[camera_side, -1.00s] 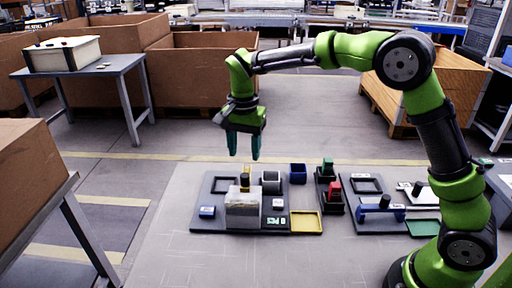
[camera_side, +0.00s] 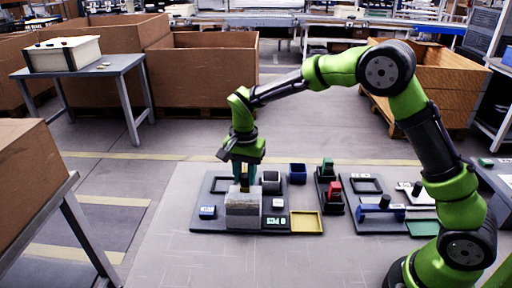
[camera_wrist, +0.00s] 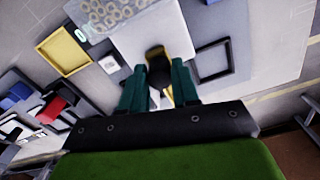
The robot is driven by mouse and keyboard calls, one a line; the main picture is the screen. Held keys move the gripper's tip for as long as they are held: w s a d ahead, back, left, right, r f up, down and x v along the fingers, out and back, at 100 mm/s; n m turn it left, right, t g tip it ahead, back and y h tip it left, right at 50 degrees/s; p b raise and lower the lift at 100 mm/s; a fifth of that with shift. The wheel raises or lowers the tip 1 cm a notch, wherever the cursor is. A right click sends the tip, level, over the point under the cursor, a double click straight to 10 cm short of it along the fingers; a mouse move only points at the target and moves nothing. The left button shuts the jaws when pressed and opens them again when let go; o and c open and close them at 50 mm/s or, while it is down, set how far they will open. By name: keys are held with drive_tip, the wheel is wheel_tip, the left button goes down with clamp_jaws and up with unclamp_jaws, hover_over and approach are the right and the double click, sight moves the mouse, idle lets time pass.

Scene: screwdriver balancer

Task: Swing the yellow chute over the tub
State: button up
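The yellow chute (camera_wrist: 155,52) shows in the wrist view as a small yellow piece with a dark round knob. It is at the clear-and-grey hopper (camera_side: 243,212) on the dark board. My gripper (camera_wrist: 159,66) is open, pointing down, with its two teal fingers on either side of the knob. Small gaps seem to show between fingers and knob. In the side view my gripper (camera_side: 243,180) hides most of the chute. A small open blue box (camera_side: 298,172) stands right of the hopper; I cannot tell whether it is the tub.
A yellow tray (camera_side: 306,222) lies right of the hopper. A grey-and-dark block (camera_side: 271,182) stands close to my gripper. A dark square frame (camera_wrist: 212,60) lies beside it. The hopper holds several rings (camera_wrist: 112,14). Red, green and blue fixtures stand farther right.

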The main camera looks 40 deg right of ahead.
clamp_jaws()
drive_tip(key=m, duration=0.5)
drive_tip(key=shift+m, duration=0.4)
drive_tip(key=m, duration=0.4)
drive_tip(key=shift+m, duration=0.4)
idle(0.4)
drive_tip(key=o, duration=0.5)
unclamp_jaws()
drive_tip(key=shift+r, duration=0.1)
